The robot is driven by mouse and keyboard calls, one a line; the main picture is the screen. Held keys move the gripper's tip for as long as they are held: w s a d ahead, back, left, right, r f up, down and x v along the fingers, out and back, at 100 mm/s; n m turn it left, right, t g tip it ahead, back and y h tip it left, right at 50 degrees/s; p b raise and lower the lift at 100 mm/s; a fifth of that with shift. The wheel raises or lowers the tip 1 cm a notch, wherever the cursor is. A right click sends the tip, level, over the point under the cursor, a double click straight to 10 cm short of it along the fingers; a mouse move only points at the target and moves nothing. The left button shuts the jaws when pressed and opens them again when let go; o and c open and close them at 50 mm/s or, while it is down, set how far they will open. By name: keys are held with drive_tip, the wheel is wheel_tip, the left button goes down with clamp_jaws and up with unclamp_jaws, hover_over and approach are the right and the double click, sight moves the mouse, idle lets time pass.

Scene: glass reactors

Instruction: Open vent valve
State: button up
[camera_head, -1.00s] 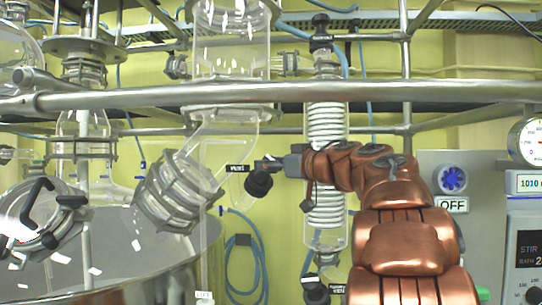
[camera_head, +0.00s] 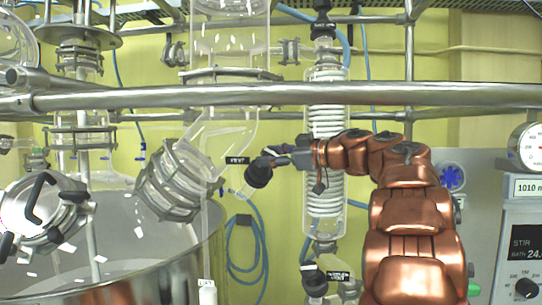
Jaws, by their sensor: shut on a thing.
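The vent valve is a black knob (camera_head: 258,174) beside a small black label (camera_head: 237,160) that seems to read VENT. It sits at the right of the slanted glass neck, left of the coil condenser. My gripper (camera_head: 272,158) reaches in from the right, in front of the condenser, with its dark fingers closed at the knob's upper right side. The fingers are small in this view, and their exact contact with the knob is hard to see. My copper-coloured arm hides part of the panel behind it.
A steel rail (camera_head: 270,95) runs across above my gripper. The glass condenser (camera_head: 326,205) stands close behind my wrist. Another black valve knob (camera_head: 314,280) is below. A large steel vessel (camera_head: 100,270) fills the lower left. A STIR panel (camera_head: 522,250) and round gauge (camera_head: 528,147) are at right.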

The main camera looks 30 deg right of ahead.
idle(0.3)
drive_tip(key=o, duration=1.2)
drive_tip(key=shift+c, duration=0.2)
drive_tip(key=shift+m+h, duration=0.3)
drive_tip(key=shift+m, duration=0.1)
drive_tip(key=shift+a+m+t+h+b, duration=0.1)
drive_tip(key=shift+m+t+h+b, duration=0.25)
drive_tip(key=shift+m+t, duration=0.2)
drive_tip(key=shift+f+m+t+h+b, duration=0.3)
drive_tip(key=shift+m+h+b, duration=0.35)
drive_tip(key=shift+m+b, duration=0.4)
drive_tip(key=m+t+h+b, duration=0.1)
drive_tip(key=m+h+b, duration=0.2)
drive_tip(key=m+b, duration=0.1)
drive_tip(key=shift+r+h+b, duration=0.15)
drive_tip(key=shift+h+b, duration=0.15)
drive_tip(key=shift+b, duration=0.3)
